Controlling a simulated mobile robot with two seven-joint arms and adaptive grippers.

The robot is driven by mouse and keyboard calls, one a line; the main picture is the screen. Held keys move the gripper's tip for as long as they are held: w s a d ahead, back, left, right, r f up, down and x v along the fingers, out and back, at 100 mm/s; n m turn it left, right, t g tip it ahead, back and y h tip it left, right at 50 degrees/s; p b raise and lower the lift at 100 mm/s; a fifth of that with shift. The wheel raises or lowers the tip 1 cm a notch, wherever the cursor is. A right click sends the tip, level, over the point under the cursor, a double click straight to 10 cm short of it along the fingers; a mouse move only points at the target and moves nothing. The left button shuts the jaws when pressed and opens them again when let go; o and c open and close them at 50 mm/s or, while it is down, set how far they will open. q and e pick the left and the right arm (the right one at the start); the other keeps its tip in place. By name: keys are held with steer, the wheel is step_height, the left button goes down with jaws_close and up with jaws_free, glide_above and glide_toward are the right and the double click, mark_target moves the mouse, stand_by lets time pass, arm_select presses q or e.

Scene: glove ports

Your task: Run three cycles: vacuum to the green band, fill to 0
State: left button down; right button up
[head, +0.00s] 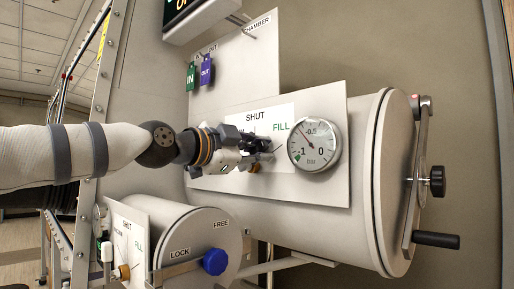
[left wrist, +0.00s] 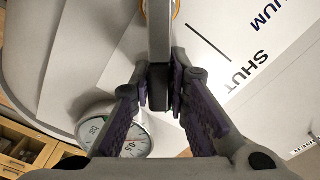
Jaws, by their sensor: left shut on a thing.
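The large cylindrical chamber (head: 362,215) carries a white valve plate marked SHUT and FILL (head: 268,112); its vacuum label is mostly hidden behind my gripper. My left gripper (head: 262,145) is shut on the valve handle at this plate. In the left wrist view the grey handle (left wrist: 159,40) runs down between the two purple-padded fingers (left wrist: 165,100). I cannot tell exactly which mark the handle points at. The round gauge (head: 314,142) sits right of the gripper; its needle seems to point up and left, between -1 and -0.5. A green band lies near -1. The gauge also shows in the left wrist view (left wrist: 122,132).
A smaller cylinder (head: 195,232) below has LOCK and FREE marks, a blue knob (head: 215,262) and its own valve plate (head: 128,236). The big chamber's door has a black handle (head: 436,240).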

arm_select(q)
steer(key=shift+s+d+f+m, duration=0.1)
steer(key=shift+f+m, duration=0.05)
steer(key=shift+m, duration=0.35)
steer(key=shift+f, duration=0.1)
steer(key=c, duration=1.5)
jaws_free()
steer(key=v, duration=0.7)
steer(key=shift+s, duration=0.2)
